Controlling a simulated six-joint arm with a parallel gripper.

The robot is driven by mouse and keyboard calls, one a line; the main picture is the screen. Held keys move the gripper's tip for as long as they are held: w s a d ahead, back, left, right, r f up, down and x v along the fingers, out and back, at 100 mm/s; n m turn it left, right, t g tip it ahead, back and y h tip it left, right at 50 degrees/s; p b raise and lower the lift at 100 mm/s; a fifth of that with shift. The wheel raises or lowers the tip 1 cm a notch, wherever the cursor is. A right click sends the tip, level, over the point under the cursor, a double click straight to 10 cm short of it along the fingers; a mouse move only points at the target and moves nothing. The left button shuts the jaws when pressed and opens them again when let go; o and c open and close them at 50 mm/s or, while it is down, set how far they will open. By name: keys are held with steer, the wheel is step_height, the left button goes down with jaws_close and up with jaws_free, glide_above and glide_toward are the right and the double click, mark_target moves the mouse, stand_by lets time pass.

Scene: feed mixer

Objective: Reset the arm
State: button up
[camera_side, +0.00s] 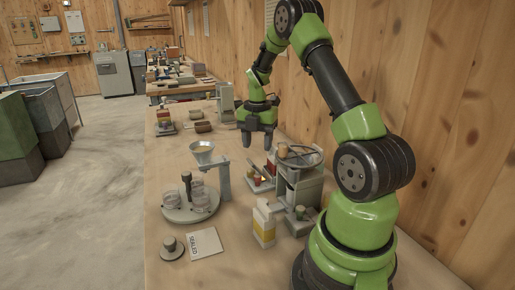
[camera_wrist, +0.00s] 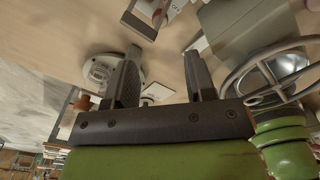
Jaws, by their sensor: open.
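My green arm rises from its base at the right of the side view and bends over the bench. My gripper (camera_side: 257,138) hangs over the bench with its dark fingers pointing down. It is open, with nothing between the fingers.
A grey mixer (camera_side: 299,190) stands near my base. A funnel (camera_side: 203,150) on a post is beside a round plate (camera_side: 190,212) with clear jars. A yellow-white carton (camera_side: 264,225), a card (camera_side: 206,244) and a grey knobbed weight (camera_side: 172,247) are at the front.

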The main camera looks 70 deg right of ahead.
steer(key=a+r+m+t, duration=0.4)
steer(key=a+r+m, duration=0.7)
steer(key=a+r, duration=0.45)
steer(key=s+a+r+m+t+y, duration=0.2)
steer(key=s+a+m+t, duration=0.1)
steer(key=s+a+m, duration=0.8)
steer(key=shift+s+a+r+m, duration=0.3)
steer(key=shift+s+a+m, duration=0.1)
